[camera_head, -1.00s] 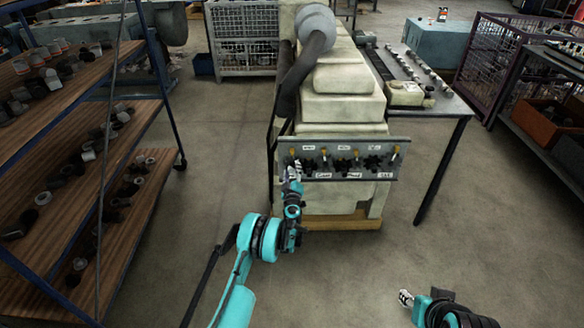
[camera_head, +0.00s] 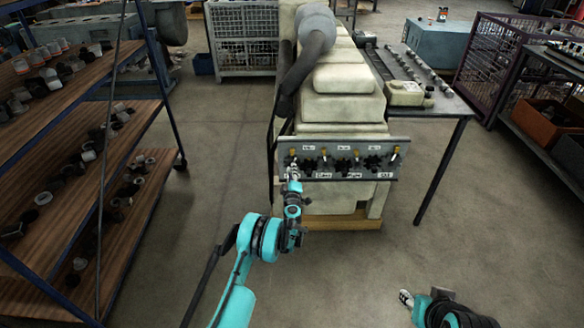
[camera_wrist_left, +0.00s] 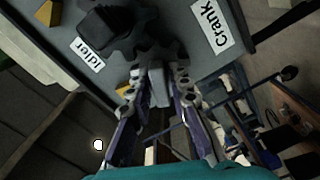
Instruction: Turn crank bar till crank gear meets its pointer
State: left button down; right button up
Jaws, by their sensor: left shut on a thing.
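The grey gear panel (camera_head: 350,145) is on the front of the pale engine. Several dark toothed gears and yellow pointers run along it. My left gripper (camera_head: 292,170) is at the panel's left end and covers the gear there. In the left wrist view my left gripper (camera_wrist_left: 158,90) is shut on a grey bar (camera_wrist_left: 158,82) at a dark gear. The Crank label (camera_wrist_left: 213,25) and the Idler label (camera_wrist_left: 90,55) lie on either side. A yellow pointer (camera_wrist_left: 126,88) is near the bar; whether it lines up with the gear I cannot tell. My right gripper (camera_head: 405,298) is low at the right, away from the panel.
A shelf rack (camera_head: 130,110) with small parts stands at the left. A metal table (camera_head: 455,105) with parts on it adjoins the engine's right side. The floor (camera_head: 195,205) in front of the panel is largely clear.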

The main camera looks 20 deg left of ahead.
pick_arm(q)
jog(key=shift+n, duration=0.9)
jog(key=n, duration=0.2)
jog(key=shift+n, duration=0.3)
jog(key=c, duration=1.1)
grip_release()
jog(key=v, duration=0.7)
jog(key=shift+r, duration=0.1)
